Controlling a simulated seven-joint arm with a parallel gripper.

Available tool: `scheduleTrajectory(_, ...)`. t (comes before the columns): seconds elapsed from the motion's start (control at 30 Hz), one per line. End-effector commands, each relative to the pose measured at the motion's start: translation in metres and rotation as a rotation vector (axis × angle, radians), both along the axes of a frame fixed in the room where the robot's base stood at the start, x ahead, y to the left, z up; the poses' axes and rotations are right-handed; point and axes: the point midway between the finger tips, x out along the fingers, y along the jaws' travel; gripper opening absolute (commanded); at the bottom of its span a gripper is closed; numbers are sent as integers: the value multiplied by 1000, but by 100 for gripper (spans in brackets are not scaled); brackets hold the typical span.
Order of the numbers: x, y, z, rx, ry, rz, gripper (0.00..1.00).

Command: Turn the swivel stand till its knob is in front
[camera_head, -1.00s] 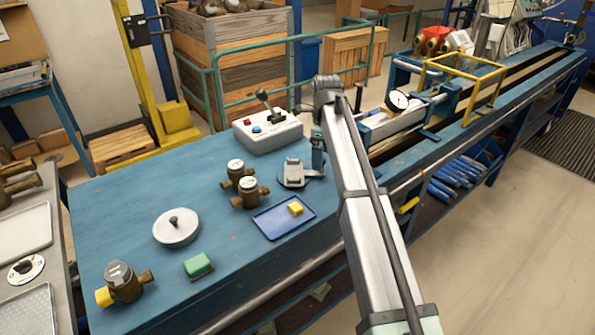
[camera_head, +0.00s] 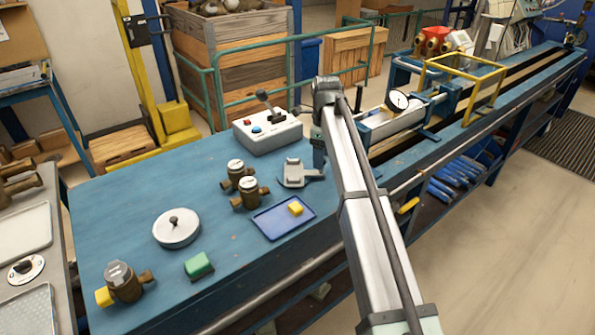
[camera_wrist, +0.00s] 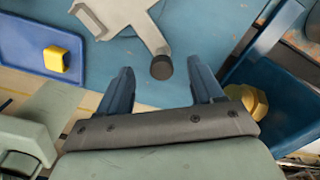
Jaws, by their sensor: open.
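The swivel stand (camera_head: 294,174) is a light grey piece low on the blue bench, with an arm reaching right towards my gripper. In the wrist view the stand (camera_wrist: 122,14) is at the top, cut off by the frame edge. Its arm slants down and right to a dark round knob (camera_wrist: 161,67). My gripper (camera_wrist: 160,76) is open, its two blue fingers either side of the knob in the picture. A gap shows on both sides; the height between fingers and knob is hard to tell. In the head view my gripper (camera_head: 319,160) is small and partly hidden by my arm.
A blue tray (camera_head: 268,228) with a yellow block (camera_head: 295,208) lies in front of the stand. Brass meters (camera_head: 248,192) stand left of it, and a control box (camera_head: 267,132) behind. The blue test rail (camera_head: 425,140) is to the right.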

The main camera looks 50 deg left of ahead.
Motion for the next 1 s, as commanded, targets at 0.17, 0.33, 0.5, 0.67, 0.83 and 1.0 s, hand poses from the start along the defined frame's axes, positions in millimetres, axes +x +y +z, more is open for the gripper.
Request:
scheduleTrajectory(0.17, -5, -6, 0, 0, 0, 0, 66)
scheduleTrajectory(0.33, -9, -10, 0, 0, 0, 0, 66)
scheduleTrajectory(0.5, -10, -11, 0, 0, 0, 0, 66)
scheduleTrajectory(0.67, -14, -14, 0, 0, 0, 0, 66)
scheduleTrajectory(0.83, -19, -18, 0, -1, 1, 0, 66)
scheduleTrajectory(1.0, -21, -20, 0, -1, 1, 0, 66)
